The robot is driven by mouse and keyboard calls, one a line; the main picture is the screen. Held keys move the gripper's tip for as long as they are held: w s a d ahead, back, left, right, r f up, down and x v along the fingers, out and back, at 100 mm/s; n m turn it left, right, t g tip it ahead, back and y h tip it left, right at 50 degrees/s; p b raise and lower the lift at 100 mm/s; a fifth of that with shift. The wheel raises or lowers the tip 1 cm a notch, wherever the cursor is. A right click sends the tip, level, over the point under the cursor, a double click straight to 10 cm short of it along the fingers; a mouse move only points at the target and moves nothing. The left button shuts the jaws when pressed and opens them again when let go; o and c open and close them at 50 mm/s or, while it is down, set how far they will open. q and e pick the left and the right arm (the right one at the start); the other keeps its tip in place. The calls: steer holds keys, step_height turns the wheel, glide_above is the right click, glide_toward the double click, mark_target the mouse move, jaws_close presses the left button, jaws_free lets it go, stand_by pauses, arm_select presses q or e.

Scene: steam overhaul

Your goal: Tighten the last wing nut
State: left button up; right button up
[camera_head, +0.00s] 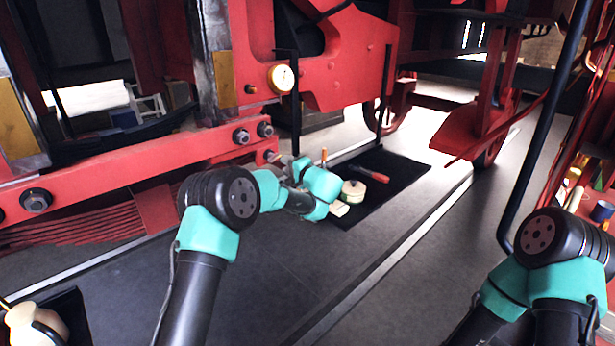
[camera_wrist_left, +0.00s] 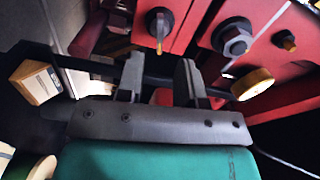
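A dark wing-nut-like fastener (camera_wrist_left: 159,28) on a round base is fixed to the red frame at the top of the left wrist view. My left gripper (camera_wrist_left: 159,80) has its two fingers apart, with nothing held between them. The fastener lies beyond the fingertips, apart from them. In the head view my left gripper (camera_head: 283,163) is small, by the end of the red beam (camera_head: 130,171); its fingertips are hard to make out there. My right arm shows at the right, but its gripper is out of view.
A large hex nut (camera_wrist_left: 235,39) and a yellow-rimmed disc (camera_wrist_left: 252,84) are to the fastener's right. Nuts (camera_head: 241,136) stick out of the beam. A black mat (camera_head: 404,166) on the floor holds a red-handled tool (camera_head: 370,173) and a pale round tin (camera_head: 353,191).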

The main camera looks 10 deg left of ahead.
arm_select(q)
steer(key=v, duration=1)
steer(key=shift+s, duration=0.1)
